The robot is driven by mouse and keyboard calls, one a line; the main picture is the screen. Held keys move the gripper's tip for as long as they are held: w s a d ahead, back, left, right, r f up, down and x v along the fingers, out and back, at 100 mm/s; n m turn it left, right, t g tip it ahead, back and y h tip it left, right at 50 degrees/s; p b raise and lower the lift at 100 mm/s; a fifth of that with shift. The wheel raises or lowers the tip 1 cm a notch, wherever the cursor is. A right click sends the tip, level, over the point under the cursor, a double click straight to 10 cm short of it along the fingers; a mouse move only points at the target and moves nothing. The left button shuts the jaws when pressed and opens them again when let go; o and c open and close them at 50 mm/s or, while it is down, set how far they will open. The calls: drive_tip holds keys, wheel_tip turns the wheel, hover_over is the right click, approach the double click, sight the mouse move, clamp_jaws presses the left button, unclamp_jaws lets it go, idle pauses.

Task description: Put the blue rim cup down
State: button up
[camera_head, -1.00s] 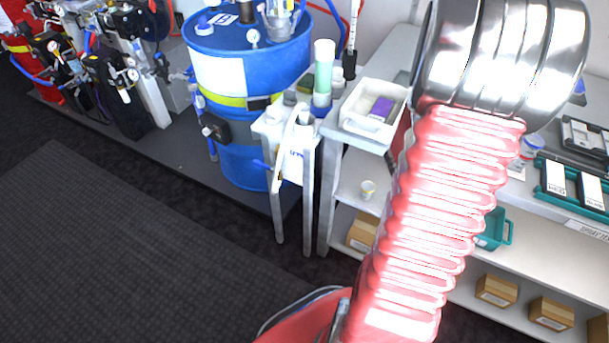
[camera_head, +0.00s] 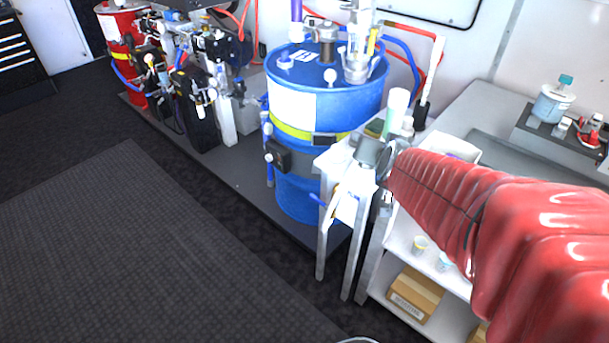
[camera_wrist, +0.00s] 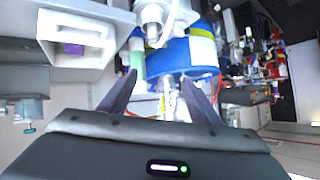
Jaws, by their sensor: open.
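In the head view, a small pale cup with a bluish rim (camera_head: 444,262) stands on the upper shelf below the bench top, close to my red arm. A similar cup with a yellowish rim (camera_head: 420,244) stands just to its left. My gripper (camera_wrist: 160,78) shows in the wrist view with its two dark fingers spread apart and no cup between them. In the head view, my wrist is at the small white stand beside the blue drum, and the fingers cannot be made out clearly. I cannot make out the cups in the wrist view.
The blue drum (camera_head: 295,106) with a yellow band stands behind the white stand (camera_head: 333,160). A white bin (camera_wrist: 72,50) with a purple item shows in the wrist view. A cardboard box (camera_head: 415,294) sits on the lower shelf. The dark floor mat (camera_head: 130,240) is clear.

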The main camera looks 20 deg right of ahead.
drive_tip(key=s+a+n+g+y, duration=0.2)
drive_tip(key=s+a+n+y, duration=0.3)
drive_tip(key=a, duration=0.8)
drive_tip(key=s+a+n+g, duration=0.2)
drive_tip(key=s+a, duration=0.3)
drive_tip(key=s, duration=0.7)
drive_tip(key=shift+s+f+g+h, duration=0.15)
drive_tip(key=shift+f+g+h, duration=0.2)
drive_tip(key=shift+g, duration=0.25)
drive_tip(key=shift+a, duration=0.1)
